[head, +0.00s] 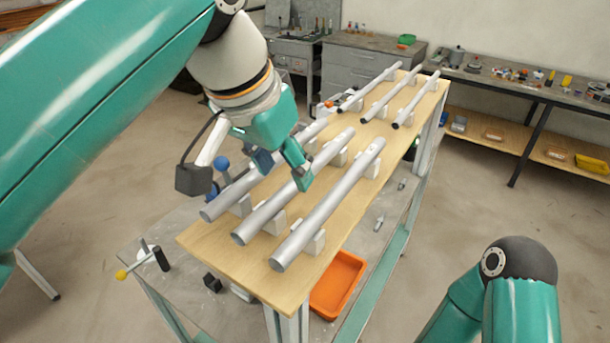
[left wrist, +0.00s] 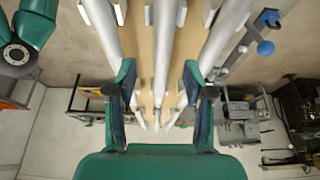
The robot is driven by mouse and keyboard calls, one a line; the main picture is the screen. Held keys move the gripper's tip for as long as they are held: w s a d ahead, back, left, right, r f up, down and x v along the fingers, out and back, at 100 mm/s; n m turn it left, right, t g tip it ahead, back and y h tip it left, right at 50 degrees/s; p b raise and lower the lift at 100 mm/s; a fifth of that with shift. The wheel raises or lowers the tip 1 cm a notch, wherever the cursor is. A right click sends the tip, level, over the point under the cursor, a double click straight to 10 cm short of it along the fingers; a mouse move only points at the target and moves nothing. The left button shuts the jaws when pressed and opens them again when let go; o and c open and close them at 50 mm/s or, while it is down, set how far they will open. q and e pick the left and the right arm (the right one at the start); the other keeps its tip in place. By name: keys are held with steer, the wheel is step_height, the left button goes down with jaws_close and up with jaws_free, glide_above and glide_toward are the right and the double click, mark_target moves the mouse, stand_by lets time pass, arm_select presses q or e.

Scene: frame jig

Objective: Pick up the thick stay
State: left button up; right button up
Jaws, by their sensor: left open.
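Three thick grey stays lie side by side on white supports on a wooden board (head: 205,245): a left one (head: 228,198), a middle one (head: 262,218) and a right one (head: 330,205). My left gripper (head: 281,168) is open over the middle stay, and one finger hides part of it. In the left wrist view, the middle stay (left wrist: 162,45) runs between the open fingers (left wrist: 160,88). The other two stays pass outside them. I cannot tell whether the fingers touch any stay. My right gripper is out of view.
Three thinner dark-ended rods (head: 378,100) lie at the board's far end. An orange tray (head: 339,285) sits below the board's right side. Blue-knobbed clamps (head: 222,163) stand at its left. A workbench (head: 540,92) runs along the back right.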

mark_target(288, 184)
arm_select(q)
steer(key=shift+x, duration=1.95)
steer(key=shift+a, duration=0.2)
jaws_close()
